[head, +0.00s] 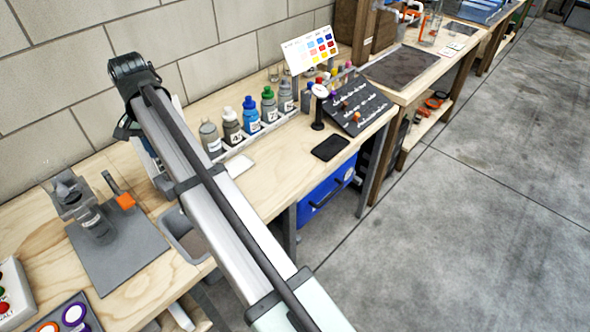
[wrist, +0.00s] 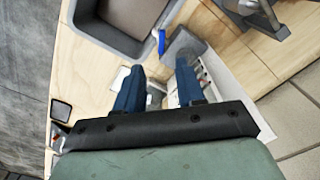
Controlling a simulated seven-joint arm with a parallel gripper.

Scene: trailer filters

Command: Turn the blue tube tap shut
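In the wrist view my gripper (wrist: 159,68) has its two blue fingers apart with nothing clearly held between them. A small blue piece (wrist: 161,42), which may be the blue tube tap, stands upright just beyond the fingertips, beside a grey block (wrist: 184,43). It looks apart from both fingers. The tube itself I cannot make out, and how far the tap is turned is too small to tell. In the head view my own arm crosses the bench and hides the gripper and most of the area around it.
A grey sunken basin (head: 184,236) is set in the wooden bench. A rack of bottles (head: 251,116), a white tile (head: 240,164) and a black pad (head: 330,148) lie right of my arm. A brick wall stands behind.

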